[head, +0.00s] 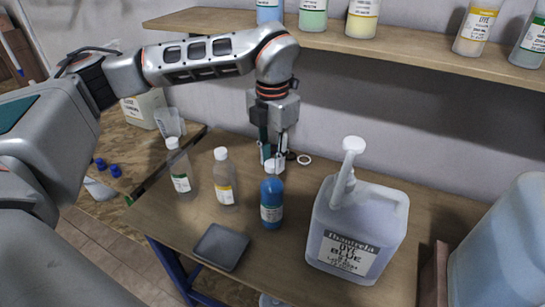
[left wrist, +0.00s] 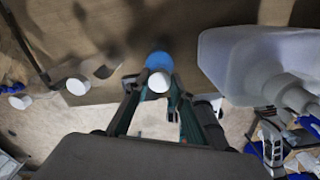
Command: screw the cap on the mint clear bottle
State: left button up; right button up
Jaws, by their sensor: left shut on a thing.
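My left gripper (head: 273,158) reaches down at the blue bottle (head: 271,204), its fingers shut on a white cap (left wrist: 160,82) at the bottle's top. The blue bottle also shows just behind the cap in the left wrist view (left wrist: 158,61). I cannot tell whether the cap sits fully on the neck. A clear bottle with a green-banded label (head: 180,172) and a clear bottle with a yellow-banded label (head: 224,180) stand upright to the left, both with white tops. Their label text is too small to read, so I cannot tell which is mint clear. My right gripper is out of view.
A large pump jug labelled dye blue (head: 356,226) stands close to the right. A dark grey tray (head: 220,247) lies at the front edge. A white ring (head: 304,159) lies behind. A shelf (head: 420,53) with several bottles overhangs the back. Blue caps (head: 115,171) lie on the left table.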

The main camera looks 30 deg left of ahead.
pick_arm(q)
jog(key=shift+f+b, duration=0.3)
jog(key=shift+f, duration=0.35)
dwell(1.3)
jog(key=shift+m+p, duration=1)
jog(key=shift+m, duration=0.9)
jog(key=shift+f+m, duration=0.1)
jog(key=shift+m, duration=0.9)
jog(key=m, duration=0.4)
jog(key=shift+s, duration=0.1)
jog(key=shift+m, duration=0.9)
